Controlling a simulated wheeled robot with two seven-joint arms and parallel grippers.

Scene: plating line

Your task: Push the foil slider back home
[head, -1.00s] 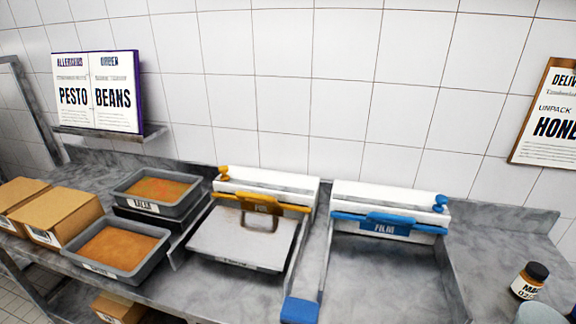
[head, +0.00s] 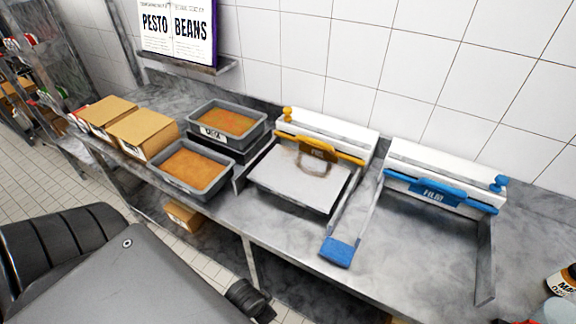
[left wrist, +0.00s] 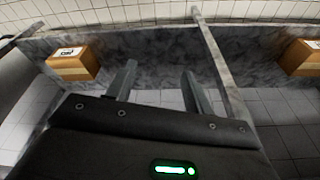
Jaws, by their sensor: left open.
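The foil dispenser (head: 342,131) is a white box with a yellow bar carrying a dark label, in the middle of the head view. A small yellow knob (head: 287,114), apparently its slider, sits at its left end. My right gripper is in neither view.
The film dispenser (head: 440,168) with blue bar and blue knob (head: 499,183) stands to the right. A blue block (head: 338,252) is at the counter's front edge. Two grey trays (head: 222,180) of orange food and cardboard boxes (head: 142,134) stand left. Another box (left wrist: 75,66) is low down.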

